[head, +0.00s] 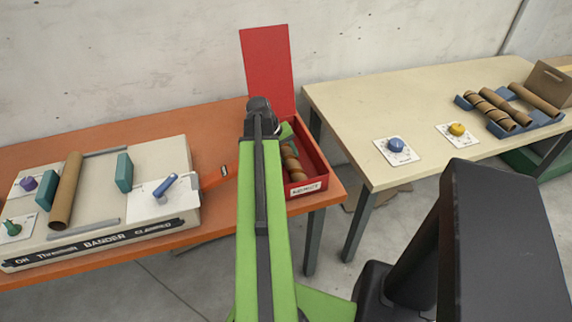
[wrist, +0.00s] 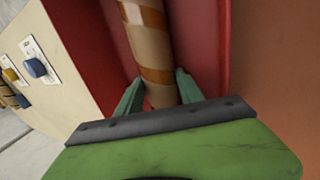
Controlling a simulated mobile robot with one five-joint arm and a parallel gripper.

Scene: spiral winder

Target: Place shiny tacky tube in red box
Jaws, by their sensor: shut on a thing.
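The red box (head: 308,181) stands on the orange table with its lid (head: 268,66) raised. A brown tube with shiny tan bands (head: 291,163) shows inside it, partly hidden by my arm. In the wrist view the banded tube (wrist: 147,45) runs between my fingers, with red walls on both sides. My gripper (wrist: 158,88) is shut on this tube near its close end. In the head view my arm hides most of the gripper. Whether the tube touches the box floor cannot be told.
The bander (head: 110,195) on the orange table (head: 205,125) holds a plain brown tube (head: 66,190). The cream table (head: 400,95) at the right carries a blue rack (head: 497,128) with several tubes, a blue knob (head: 396,145) and a yellow knob (head: 457,129). A gap separates the tables.

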